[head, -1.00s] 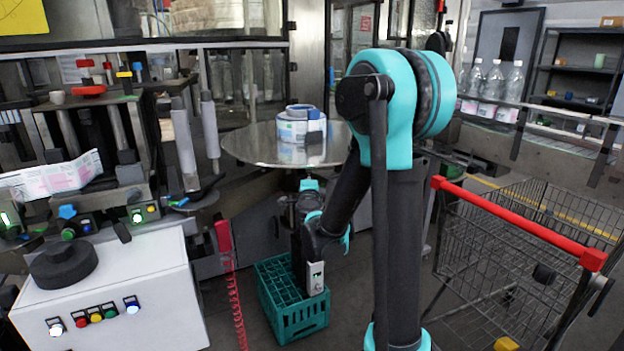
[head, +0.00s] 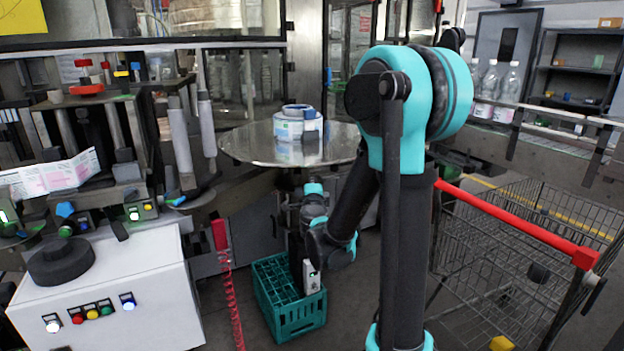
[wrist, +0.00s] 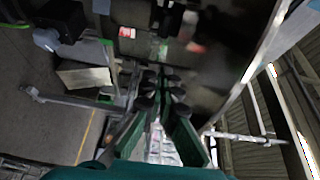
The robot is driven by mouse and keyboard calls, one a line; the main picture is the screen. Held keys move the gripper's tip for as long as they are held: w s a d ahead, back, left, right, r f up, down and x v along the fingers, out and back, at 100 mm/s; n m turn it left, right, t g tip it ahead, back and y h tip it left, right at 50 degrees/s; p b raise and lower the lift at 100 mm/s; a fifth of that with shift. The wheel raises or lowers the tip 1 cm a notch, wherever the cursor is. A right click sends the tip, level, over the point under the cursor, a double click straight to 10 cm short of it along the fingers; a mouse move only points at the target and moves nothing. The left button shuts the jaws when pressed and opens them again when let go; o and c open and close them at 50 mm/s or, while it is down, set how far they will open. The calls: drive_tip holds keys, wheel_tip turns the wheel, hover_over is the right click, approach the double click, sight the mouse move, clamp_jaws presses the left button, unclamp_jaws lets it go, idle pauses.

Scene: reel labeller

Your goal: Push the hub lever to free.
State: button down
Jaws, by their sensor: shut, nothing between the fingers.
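A label reel (head: 297,124), a white ring with blue and green print, sits on the round steel plate (head: 245,146) in the head view. A small blue piece (head: 310,113) stands up at its hub; I cannot tell whether it is the hub lever or how it is set. My gripper (wrist: 160,88) shows in the wrist view with its dark green fingers shut and nothing between them. In the head view the end of my arm is low, below the plate's edge, apart from the reel; the fingertips cannot be made out there.
A green crate (head: 290,318) stands on the floor below my arm. A wire trolley with a red handle (head: 520,222) is at the right. A white control box (head: 115,295) with a black knob stands at the left, beside a red coiled cord (head: 229,285).

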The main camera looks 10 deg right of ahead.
drive_tip(key=s+a, duration=0.2)
drive_tip(key=s, duration=0.3)
drive_tip(key=shift+s+a, duration=0.2)
drive_tip(key=shift+s, duration=0.2)
drive_tip(key=s+a+r+n+y, duration=0.2)
drive_tip(key=s+a+n+y, duration=0.15)
drive_tip(key=n+y, duration=0.35)
drive_tip(key=s+a+f+n+g+y, duration=0.25)
drive_tip(key=s+f+n+g, duration=0.25)
drive_tip(key=f+n, duration=0.3)
drive_tip(key=s+d+f+n+g+h, duration=0.2)
drive_tip(key=s+d+f, duration=0.4)
drive_tip(key=s, duration=0.3)
drive_tip(key=s+d+f+n+g+h, duration=0.2)
drive_tip(key=s+d+f+g+h, duration=0.3)
drive_tip(key=s+d+f+g, duration=0.1)
wheel_tip(320, 180, down, 2)
drive_tip(key=s+d, duration=0.1)
drive_tip(key=s, duration=0.1)
drive_tip(key=shift+s+d+n+g, duration=0.25)
drive_tip(key=shift+s+n+g, duration=0.05)
drive_tip(key=shift+s, duration=0.05)
drive_tip(key=c, duration=2.2)
unclamp_jaws()
